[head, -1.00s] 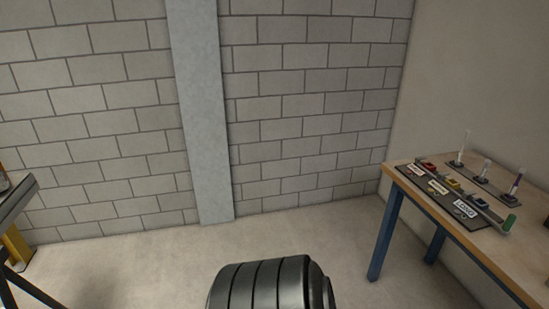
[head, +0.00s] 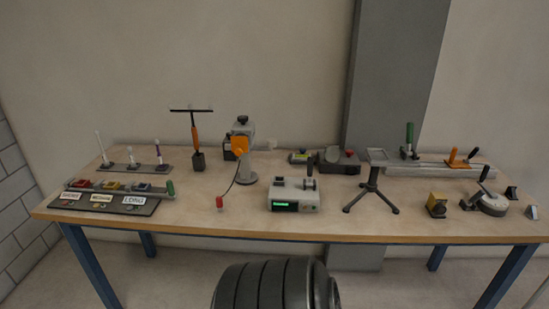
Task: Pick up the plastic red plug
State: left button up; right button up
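A small red plug (head: 219,202) sits near the front edge of the wooden table, left of centre, in the head view. A dark cable runs from near it up toward a grey and orange device (head: 241,150) behind it. Neither of my grippers shows in the view, so nothing of mine is near the plug. A dark ribbed cylindrical part of my own body shows at the bottom centre, below the table edge.
The wooden table (head: 250,232) has blue legs. A grey box with a green display (head: 293,196) stands right of the plug. A labelled tray (head: 108,203) is at the left. A black tripod stand (head: 371,185) and clamps are at the right. Bare tabletop lies left of the plug.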

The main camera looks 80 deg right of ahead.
aim_at(220, 204)
jog(key=z, duration=2.15)
jog(key=l, duration=0.1)
jog(key=i+z, duration=0.05)
